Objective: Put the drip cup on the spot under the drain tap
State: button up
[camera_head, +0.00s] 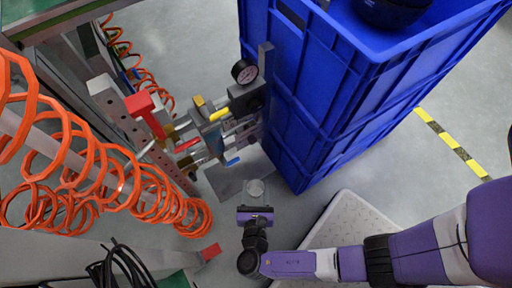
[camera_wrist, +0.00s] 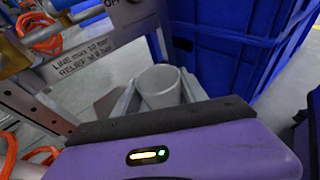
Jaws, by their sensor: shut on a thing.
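The drip cup is a small pale grey cup (camera_head: 256,188); it also shows in the wrist view (camera_wrist: 160,88), upright or nearly so, with its open rim up. My gripper (camera_head: 256,196) is shut on the cup, with a grey finger on each side of it in the wrist view. The cup is over or near a flat grey plate (camera_head: 224,182) below the valve assembly (camera_head: 212,130). That assembly has yellow, red and blue levers. I cannot tell which one is the drain tap. The marked spot is not clearly visible.
A tall stack of blue crates (camera_head: 325,95) stands close on the right. Orange coiled hoses (camera_head: 95,165) and a rack post (camera_head: 120,110) are on the left. A pressure gauge (camera_head: 244,71) sits above the valves. A labelled plate (camera_wrist: 85,60) is close in the wrist view.

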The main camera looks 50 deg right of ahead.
jog(key=shift+r, duration=0.15)
jog(key=shift+w+a+f+b, duration=0.25)
jog(key=shift+w+b, duration=0.35)
jog(key=shift+w, duration=1.7)
jog(key=shift+w+a+f+b, duration=0.1)
jog(key=shift+w+f+b, duration=0.45)
jog(key=shift+w, duration=1.8)
jog(key=shift+w+a+f+b, duration=0.2)
jog(key=shift+w+b, duration=0.5)
jog(key=shift+w, duration=1.6)
jog(key=shift+f+b, duration=0.95)
jog(key=shift+f, duration=0.2)
jog(key=shift+f+b, duration=0.4)
jog(key=shift+f, duration=0.1)
jog(key=o, duration=1.4)
